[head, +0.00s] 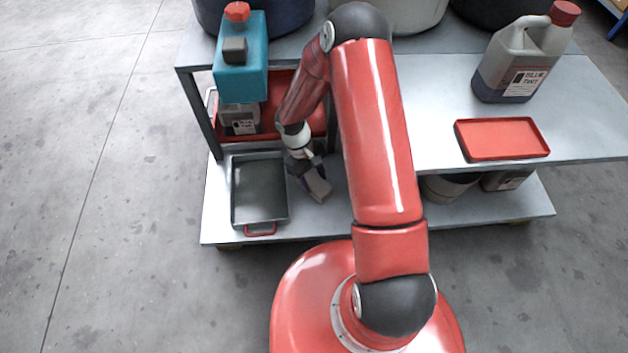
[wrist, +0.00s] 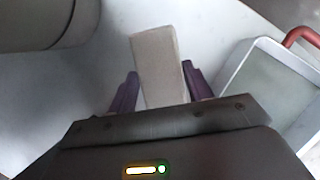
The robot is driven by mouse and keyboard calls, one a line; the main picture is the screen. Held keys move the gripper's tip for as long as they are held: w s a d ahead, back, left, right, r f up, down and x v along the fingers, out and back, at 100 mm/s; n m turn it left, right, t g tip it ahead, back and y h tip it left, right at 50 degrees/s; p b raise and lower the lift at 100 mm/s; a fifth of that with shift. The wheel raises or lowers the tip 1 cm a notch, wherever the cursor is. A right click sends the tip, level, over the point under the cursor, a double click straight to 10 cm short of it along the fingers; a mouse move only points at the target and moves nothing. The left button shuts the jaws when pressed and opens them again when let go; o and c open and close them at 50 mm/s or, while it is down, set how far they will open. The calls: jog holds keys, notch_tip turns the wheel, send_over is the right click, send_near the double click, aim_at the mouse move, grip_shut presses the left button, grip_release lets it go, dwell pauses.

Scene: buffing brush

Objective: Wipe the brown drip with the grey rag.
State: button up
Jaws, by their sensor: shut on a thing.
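My gripper (head: 309,176) is low over the bottom shelf, just right of the grey metal tray. In the wrist view its two purple fingers (wrist: 160,82) are shut on the sides of a grey-beige block-like piece, the grey rag (wrist: 157,55). The rag also shows in the head view (head: 319,189), sticking out from the fingers toward the shelf's front. I cannot tell whether it touches the shelf. I see no brown drip in either view; my arm hides part of the shelves.
The grey tray (head: 233,190) with a red handle (head: 260,230) stands left of my gripper. At the right are a jug (head: 500,68) and a red tray (head: 500,155). A dark rounded container (wrist: 35,20) is at the wrist view's upper left.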

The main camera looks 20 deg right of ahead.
jog(key=shift+r+p, duration=1.5)
jog(key=shift+r, duration=1.05)
jog(key=shift+s, duration=0.1)
